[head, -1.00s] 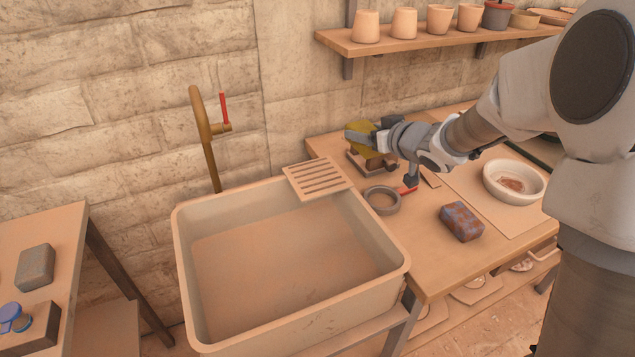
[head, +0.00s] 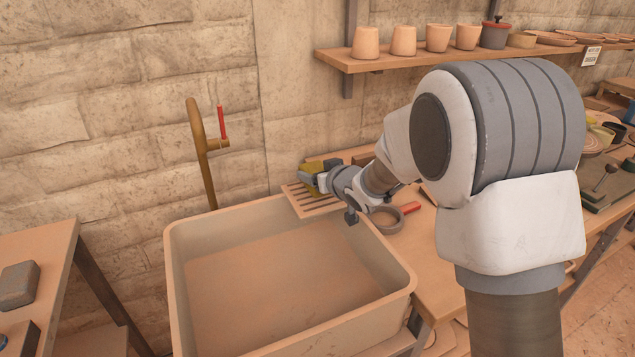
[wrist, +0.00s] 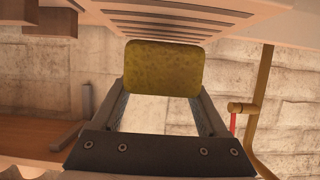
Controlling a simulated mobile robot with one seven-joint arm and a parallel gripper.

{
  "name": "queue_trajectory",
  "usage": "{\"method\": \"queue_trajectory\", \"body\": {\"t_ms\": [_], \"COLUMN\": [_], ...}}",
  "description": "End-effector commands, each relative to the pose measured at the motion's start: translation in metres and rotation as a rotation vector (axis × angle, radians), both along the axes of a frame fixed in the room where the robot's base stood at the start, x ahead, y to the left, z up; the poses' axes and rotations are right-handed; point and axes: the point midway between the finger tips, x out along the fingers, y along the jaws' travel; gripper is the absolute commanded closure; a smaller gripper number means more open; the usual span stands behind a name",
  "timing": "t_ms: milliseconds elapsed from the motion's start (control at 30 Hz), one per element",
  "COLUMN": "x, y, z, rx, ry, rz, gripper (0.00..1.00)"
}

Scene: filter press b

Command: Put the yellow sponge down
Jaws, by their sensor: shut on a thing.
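The yellow sponge (wrist: 163,68) is held between the two fingers of my gripper (wrist: 163,95) in the wrist view. In the head view my gripper (head: 312,178) is at the slatted wooden rack on the back right corner of the sink, and a little of the yellow sponge (head: 314,167) shows beside the fingers. The slatted rack (head: 312,207) is partly covered by my gripper; its slats (wrist: 185,18) also show close to the sponge in the wrist view. I cannot tell whether the sponge touches the rack.
The large sink (head: 290,345) is empty. A brass tap (head: 207,150) with a red handle stands behind it. A shelf (head: 375,63) with clay pots runs along the wall. A grey block (head: 18,285) sits at the left.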

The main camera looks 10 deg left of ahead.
Motion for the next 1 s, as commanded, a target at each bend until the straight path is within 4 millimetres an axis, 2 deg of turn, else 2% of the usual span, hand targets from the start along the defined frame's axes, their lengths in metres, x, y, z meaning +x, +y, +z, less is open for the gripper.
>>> {"method": "queue_trajectory", "body": {"t_ms": [33, 100, 500, 533, 633, 1000], "x": [-0.001, -0.001, 0.0, 0.0, 0.0, 0.0], "y": [0.0, 0.001, 0.0, 0.0, 0.0, 0.0], "z": [-0.013, -0.02, -0.025, -0.024, -0.023, -0.017], "rx": [-0.002, -0.001, 0.0, 0.0, -0.001, 0.0], "ry": [0.003, 0.002, -0.001, -0.001, -0.001, -0.001], "rz": [0.001, 0.001, 0.0, 0.0, 0.0, 0.0], "gripper": [0.77, 0.77, 0.77, 0.2, 0.02, 0.0]}}
